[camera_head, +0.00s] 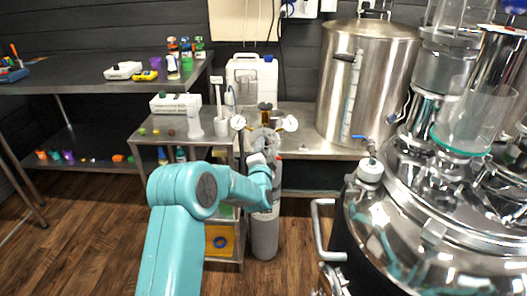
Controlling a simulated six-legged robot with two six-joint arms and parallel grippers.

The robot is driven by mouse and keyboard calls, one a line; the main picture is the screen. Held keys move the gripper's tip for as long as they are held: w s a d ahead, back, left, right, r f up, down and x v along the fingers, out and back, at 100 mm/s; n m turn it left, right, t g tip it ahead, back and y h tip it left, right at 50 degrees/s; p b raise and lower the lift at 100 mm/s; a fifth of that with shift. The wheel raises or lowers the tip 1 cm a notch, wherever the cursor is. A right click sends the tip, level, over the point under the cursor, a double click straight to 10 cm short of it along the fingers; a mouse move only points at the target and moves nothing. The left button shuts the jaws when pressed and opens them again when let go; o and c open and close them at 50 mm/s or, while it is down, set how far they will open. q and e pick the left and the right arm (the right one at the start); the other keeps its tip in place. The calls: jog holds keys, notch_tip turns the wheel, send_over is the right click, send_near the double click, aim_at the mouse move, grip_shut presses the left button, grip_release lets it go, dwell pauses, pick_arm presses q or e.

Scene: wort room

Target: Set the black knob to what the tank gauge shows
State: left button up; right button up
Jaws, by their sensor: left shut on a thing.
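A grey gas cylinder (265,238) stands upright on the floor in the middle of the head view. At its top are two small round white dials, a left gauge (238,122) and a right gauge (290,123). Their needles are too small to read. My left gripper (263,148) is at the fitting between and just below the dials. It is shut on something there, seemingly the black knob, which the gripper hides. My teal left arm covers part of the cylinder. My right gripper is not in view.
A large steel pot (395,95) stands on a bench (310,148) behind right. A shiny steel vessel (450,250) with a handle fills the right front. A small shelf cart (150,130) with bottles and a white box is close left of the cylinder. Wooden floor is clear at lower left.

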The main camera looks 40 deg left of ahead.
pick_arm(q)
jog(key=shift+s+a+m+h, duration=0.1)
jog(key=shift+m+h, duration=0.05)
jog(key=shift+m, duration=1.95)
jog(key=shift+a+m+h, duration=0.1)
jog(key=shift+m+h, duration=0.05)
jog(key=shift+m, duration=2.25)
jog(key=shift+r, duration=0.1)
jog(key=o, duration=1)
jog(key=shift+d, duration=0.1)
jog(key=v, duration=1.6)
jog(key=shift+s, duration=0.2)
